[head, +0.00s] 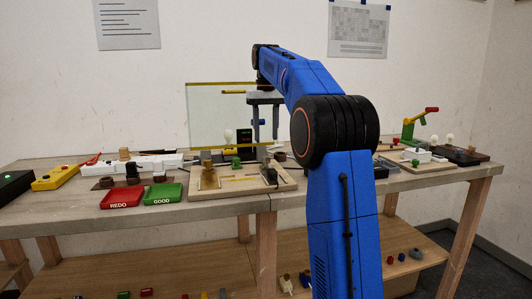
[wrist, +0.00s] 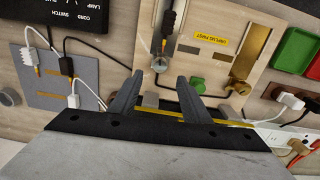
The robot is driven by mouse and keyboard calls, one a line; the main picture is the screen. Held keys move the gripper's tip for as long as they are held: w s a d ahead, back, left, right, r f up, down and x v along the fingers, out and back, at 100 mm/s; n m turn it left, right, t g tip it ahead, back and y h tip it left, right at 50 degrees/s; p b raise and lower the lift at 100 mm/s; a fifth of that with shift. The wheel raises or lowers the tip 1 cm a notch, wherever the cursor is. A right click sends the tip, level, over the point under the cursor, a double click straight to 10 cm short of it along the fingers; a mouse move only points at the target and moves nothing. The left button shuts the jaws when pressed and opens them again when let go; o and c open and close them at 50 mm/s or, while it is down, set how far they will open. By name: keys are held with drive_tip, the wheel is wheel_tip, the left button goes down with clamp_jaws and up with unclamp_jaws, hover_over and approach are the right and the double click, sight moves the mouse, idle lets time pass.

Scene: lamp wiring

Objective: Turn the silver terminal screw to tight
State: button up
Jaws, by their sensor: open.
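My gripper (head: 265,140) points down over the bench in the head view, in front of a clear pane. In the wrist view my gripper (wrist: 160,79) is open, its two grey fingers apart with nothing between them. A small round silvery piece (wrist: 160,65), which may be the silver terminal screw, sits on the wooden wiring board (wrist: 205,60) just beyond the fingertips. A black cord with a brass-coloured end lies close above it. I cannot tell how tight the screw is. In the head view the wiring board (head: 235,188) shows, but the silver screw cannot be made out.
The clear pane (head: 205,115) with yellow edges stands behind the board. A red REDO tray (head: 121,197) and a green GOOD tray (head: 163,194) lie left of it. In the wrist view, a grey panel with cords (wrist: 58,78) lies left and a white power strip (wrist: 270,136) right.

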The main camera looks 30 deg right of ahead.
sight(267, 162)
drive_tip(key=shift+f, duration=3.75)
drive_tip(key=c, duration=1)
drive_tip(key=shift+c, duration=0.2)
drive_tip(key=shift+m, duration=1.5)
drive_tip(key=o, duration=1)
